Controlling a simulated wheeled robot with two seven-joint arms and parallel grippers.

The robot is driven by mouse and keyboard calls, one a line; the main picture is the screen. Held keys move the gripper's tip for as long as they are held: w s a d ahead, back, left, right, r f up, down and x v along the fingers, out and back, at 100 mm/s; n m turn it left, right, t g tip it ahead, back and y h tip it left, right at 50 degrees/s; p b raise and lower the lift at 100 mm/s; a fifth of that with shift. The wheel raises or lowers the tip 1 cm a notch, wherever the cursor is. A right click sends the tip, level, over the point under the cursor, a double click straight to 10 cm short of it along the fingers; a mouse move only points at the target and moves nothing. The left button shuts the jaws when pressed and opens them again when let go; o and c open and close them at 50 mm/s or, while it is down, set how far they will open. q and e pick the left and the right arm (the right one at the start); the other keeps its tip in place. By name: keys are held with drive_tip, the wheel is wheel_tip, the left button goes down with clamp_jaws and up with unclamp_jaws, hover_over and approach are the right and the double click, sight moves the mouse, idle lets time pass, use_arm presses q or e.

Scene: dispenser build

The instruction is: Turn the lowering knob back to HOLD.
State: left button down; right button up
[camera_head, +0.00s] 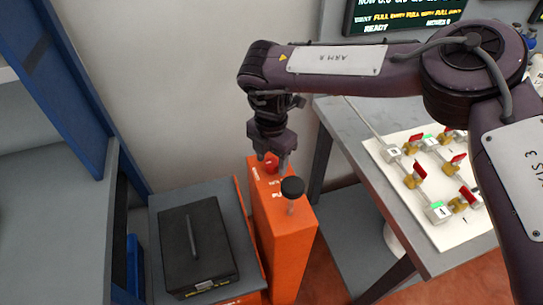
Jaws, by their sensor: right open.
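My right gripper (272,166) comes down from above over the top of an orange post (285,238). It is open, and its fingers are on either side of a small red knob (269,160) on the post. The fingers partly hide the knob, so I cannot tell its setting or whether they touch it. A black round knob on a short stem (292,187) stands nearer on the same post. The white lettering on the post is too small and covered to read fully. My left gripper is out of view.
A dark case with a handle (196,247) lies on a grey platform left of the post. At right, a grey table (345,130) bears a white board (455,232) with several red-handled valves. A blue-framed shelf (75,90) stands at left. A display (400,17) hangs behind my arm.

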drive_tip(key=c, duration=1)
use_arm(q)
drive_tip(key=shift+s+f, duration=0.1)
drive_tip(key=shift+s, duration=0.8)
